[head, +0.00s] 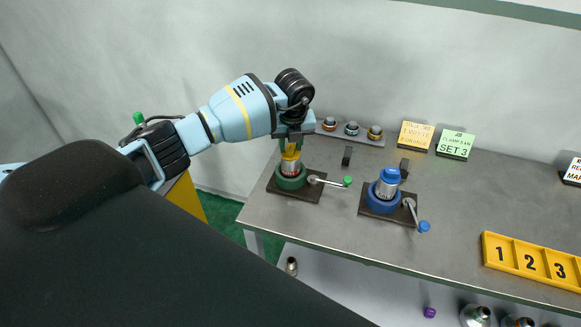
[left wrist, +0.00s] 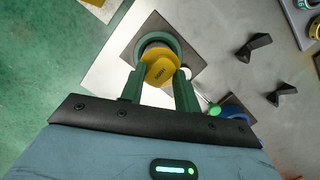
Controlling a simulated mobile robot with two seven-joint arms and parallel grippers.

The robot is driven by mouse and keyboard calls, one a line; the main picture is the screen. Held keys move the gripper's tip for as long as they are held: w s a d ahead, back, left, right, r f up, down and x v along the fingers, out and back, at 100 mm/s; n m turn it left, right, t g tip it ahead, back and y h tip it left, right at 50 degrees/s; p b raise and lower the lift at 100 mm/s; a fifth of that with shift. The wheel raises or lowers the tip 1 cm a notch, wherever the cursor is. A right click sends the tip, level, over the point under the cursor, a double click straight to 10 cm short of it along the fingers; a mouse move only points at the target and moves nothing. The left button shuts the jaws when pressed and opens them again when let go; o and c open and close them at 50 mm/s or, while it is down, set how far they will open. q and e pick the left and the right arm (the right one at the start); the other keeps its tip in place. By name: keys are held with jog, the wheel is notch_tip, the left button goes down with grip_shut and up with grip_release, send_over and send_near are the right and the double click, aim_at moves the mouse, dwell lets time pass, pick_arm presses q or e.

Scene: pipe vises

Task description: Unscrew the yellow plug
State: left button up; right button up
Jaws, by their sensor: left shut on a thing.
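The yellow plug (head: 290,154) sits on top of a metal and red fitting (head: 291,168) held upright in the green vise (head: 289,183). My left gripper (head: 291,142) comes down from above and is shut on the yellow plug. In the left wrist view the plug (left wrist: 159,67) lies between the two green fingers of the gripper (left wrist: 158,85), with the green vise ring (left wrist: 160,42) around and beneath it. The vise's lever with a green knob (head: 347,181) points right. My right gripper is not in view.
A blue vise (head: 383,200) with a blue-capped fitting (head: 389,177) stands to the right. Behind are a grey rack (head: 361,139) with several small rings and two signs (head: 415,135). A yellow numbered tray (head: 510,255) sits at the right. The table middle is clear.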

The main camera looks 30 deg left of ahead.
pick_arm(q)
jog(key=n, duration=0.4)
jog(key=shift+w+d+g+y, duration=0.1)
jog(key=shift+g+y, duration=0.2)
jog(key=shift+n, duration=0.4)
jog(key=n+g, duration=0.1)
jog(key=n, duration=0.3)
jog(key=shift+w+n, duration=0.1)
jog(key=shift+n, duration=0.2)
jog(key=o, duration=0.9)
